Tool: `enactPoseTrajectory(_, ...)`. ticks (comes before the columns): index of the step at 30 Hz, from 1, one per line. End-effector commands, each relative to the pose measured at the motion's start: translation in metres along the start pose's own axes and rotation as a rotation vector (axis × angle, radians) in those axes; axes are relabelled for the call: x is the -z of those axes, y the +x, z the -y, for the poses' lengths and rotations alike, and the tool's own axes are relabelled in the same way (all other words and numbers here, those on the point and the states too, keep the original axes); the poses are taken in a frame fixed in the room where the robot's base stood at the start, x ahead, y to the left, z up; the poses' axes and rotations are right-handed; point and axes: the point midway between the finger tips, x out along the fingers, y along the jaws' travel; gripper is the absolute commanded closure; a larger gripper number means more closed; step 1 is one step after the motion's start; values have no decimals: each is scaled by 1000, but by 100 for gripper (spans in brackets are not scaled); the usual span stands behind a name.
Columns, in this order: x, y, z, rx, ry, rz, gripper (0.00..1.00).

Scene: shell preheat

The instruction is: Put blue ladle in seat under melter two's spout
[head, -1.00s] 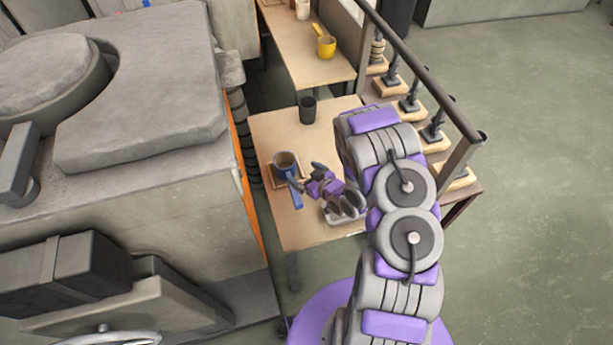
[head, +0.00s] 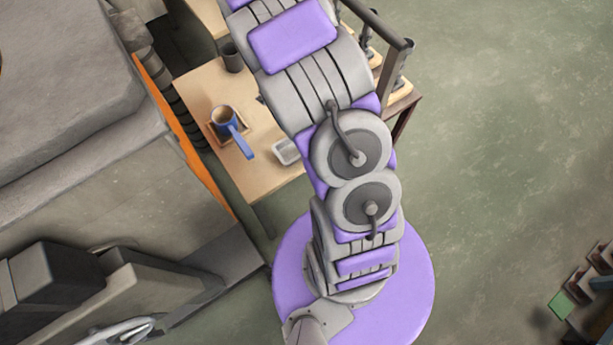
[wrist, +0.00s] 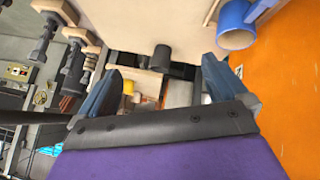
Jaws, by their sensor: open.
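The blue ladle (head: 222,116) stands upright on a square wooden seat (head: 213,132) on the light wood table (head: 200,88). Its blue handle points toward the lower right in the head view. In the wrist view part of the blue ladle (wrist: 236,24) shows at the upper right, beyond and apart from the fingers. My gripper (wrist: 158,88) is open with nothing between its fingers. In the head view the gripper is hidden or out of frame. No spout can be made out above the ladle.
A dark cup (head: 232,57) stands at the table's back; it also shows in the wrist view (wrist: 161,57). A grey item (head: 287,151) lies at the table's right. A large grey machine with an orange side (head: 180,130) borders the table's left. Open floor lies right.

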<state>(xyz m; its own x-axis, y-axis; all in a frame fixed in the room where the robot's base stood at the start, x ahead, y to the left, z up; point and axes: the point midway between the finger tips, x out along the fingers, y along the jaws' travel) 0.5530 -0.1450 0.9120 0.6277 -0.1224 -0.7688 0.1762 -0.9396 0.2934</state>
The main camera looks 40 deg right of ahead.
Motion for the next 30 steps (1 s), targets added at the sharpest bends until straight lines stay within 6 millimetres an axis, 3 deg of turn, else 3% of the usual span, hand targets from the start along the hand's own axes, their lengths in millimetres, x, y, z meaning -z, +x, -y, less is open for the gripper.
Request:
enactPoseTrajectory(6,3,-58,-13,-57,51,129,0)
enactPoseTrajectory(14,-7,-132,-6,-74,131,286,0)
enactPoseTrajectory(23,-30,-223,27,-25,221,458,0)
enactPoseTrajectory(30,-57,-299,68,60,267,594,0)
